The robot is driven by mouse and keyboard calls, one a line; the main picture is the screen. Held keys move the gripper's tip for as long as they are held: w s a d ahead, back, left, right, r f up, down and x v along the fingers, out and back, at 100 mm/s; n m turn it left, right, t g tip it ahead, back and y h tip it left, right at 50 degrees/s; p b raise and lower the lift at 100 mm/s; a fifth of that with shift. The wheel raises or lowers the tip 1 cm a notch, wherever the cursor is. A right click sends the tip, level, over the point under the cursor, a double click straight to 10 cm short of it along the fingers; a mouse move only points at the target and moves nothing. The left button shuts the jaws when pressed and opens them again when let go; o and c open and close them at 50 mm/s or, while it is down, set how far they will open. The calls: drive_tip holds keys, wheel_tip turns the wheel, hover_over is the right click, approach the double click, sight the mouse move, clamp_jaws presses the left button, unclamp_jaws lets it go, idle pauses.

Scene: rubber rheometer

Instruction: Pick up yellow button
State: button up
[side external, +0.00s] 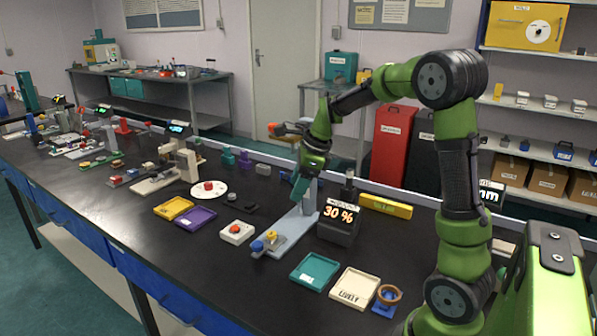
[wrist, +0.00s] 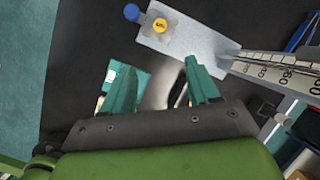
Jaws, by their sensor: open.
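The yellow button (side external: 271,237) sits on the light grey base plate (side external: 287,236) of a small stand, beside a blue knob (side external: 257,246). In the wrist view the yellow button (wrist: 160,28) lies at the top, beyond my fingertips, with the blue knob (wrist: 131,12) to its left. My gripper (side external: 299,190) is above the bench, higher than the button and to its right in the side view, near the stand's upright. In the wrist view my gripper (wrist: 160,70) has its two teal fingers apart, with nothing held between them.
The stand's scaled upright (wrist: 275,70) is close to my right finger in the wrist view. A dark display box reading 30 % (side external: 339,222) stands to the right. A red-button box (side external: 237,233), teal tray (side external: 315,271) and cream tray (side external: 355,288) lie nearby.

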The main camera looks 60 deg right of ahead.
drive_tip(key=m, duration=0.4)
approach(271, 233)
drive_tip(key=shift+d+x, duration=0.15)
drive_tip(key=shift+x, duration=0.45)
drive_tip(key=shift+d+x, duration=0.15)
drive_tip(key=shift+x, duration=0.5)
drive_tip(key=shift+a+x, duration=0.15)
drive_tip(key=shift+x, duration=1.15)
drive_tip(key=shift+a+x, duration=0.15)
drive_tip(key=shift+x, duration=1.15)
drive_tip(key=shift+s, duration=0.1)
drive_tip(key=c, duration=1.1)
